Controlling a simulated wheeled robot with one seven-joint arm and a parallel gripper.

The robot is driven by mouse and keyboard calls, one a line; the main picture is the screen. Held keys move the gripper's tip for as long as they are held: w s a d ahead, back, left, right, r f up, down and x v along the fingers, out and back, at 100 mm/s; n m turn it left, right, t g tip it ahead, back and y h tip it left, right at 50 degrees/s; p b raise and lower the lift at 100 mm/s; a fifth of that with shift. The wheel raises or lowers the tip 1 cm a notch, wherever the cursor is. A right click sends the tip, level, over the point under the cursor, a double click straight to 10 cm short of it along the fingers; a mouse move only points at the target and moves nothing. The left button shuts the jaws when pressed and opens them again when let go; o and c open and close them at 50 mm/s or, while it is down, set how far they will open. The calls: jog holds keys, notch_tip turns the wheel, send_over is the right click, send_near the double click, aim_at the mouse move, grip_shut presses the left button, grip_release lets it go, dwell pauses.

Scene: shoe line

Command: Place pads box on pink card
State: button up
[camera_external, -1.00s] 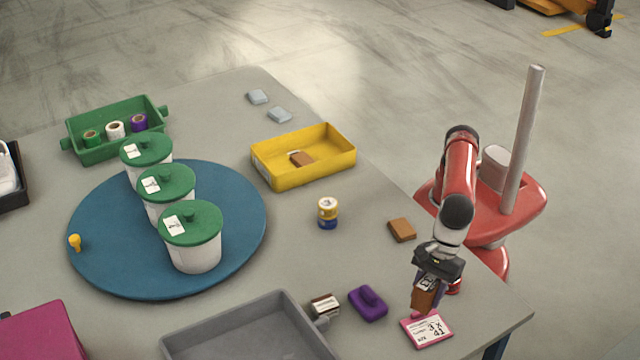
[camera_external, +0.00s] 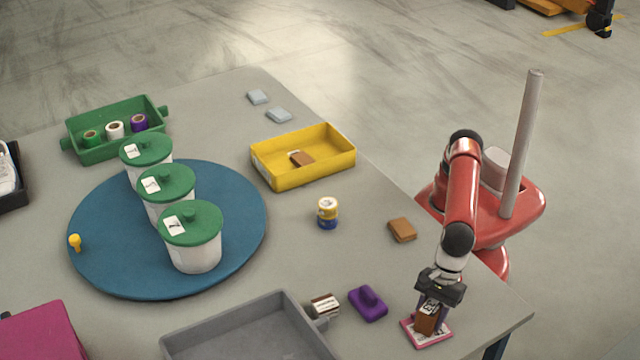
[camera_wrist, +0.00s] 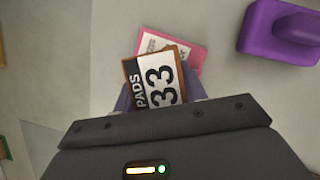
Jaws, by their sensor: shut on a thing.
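The pads box (camera_external: 428,318) is a small brown box with a white label. In the wrist view its label (camera_wrist: 155,82) reads "PADS 33". My gripper (camera_external: 434,308) is shut on it, with a finger on each side. The pink card (camera_external: 410,336) lies flat near the table's front right edge.
A purple block with a handle (camera_external: 368,304) lies just left of the card. A brown block (camera_external: 402,230) lies behind. A small labelled box (camera_external: 325,305) and a grey tray (camera_external: 240,322) are further left. The table edge (camera_external: 500,336) is close on the right.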

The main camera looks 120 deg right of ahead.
jog(key=shift+f, duration=0.2)
jog(key=o, duration=0.7)
jog(key=p+v, duration=0.1)
jog(key=v, duration=1.1)
jog(key=shift+r, duration=0.2)
